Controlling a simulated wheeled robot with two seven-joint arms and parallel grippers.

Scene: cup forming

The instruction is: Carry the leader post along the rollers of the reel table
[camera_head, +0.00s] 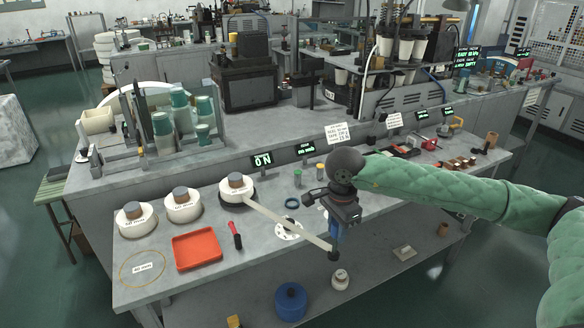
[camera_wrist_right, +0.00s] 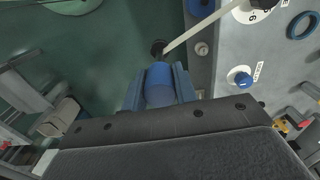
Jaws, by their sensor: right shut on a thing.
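My right gripper (camera_head: 335,232) is shut on the leader post, a blue cylinder (camera_wrist_right: 159,85) with a black end (camera_head: 333,256). The black end also shows in the right wrist view (camera_wrist_right: 157,48). A pale tape (camera_head: 285,220) runs straight from the right-hand white reel (camera_head: 238,190) to the post. The post appears at or just past the front edge of the reel table (camera_head: 262,262), with green floor behind it in the wrist view. A small grey roller-like piece (camera_wrist_right: 202,49) and a blue-topped one (camera_wrist_right: 240,78) stand to its right there. My left gripper is not in view.
Two more white reels (camera_head: 183,207) (camera_head: 135,219), a red tray (camera_head: 197,250) and a red-handled tool (camera_head: 235,235) lie to the left. A blue container (camera_head: 291,301) stands below the tabletop.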

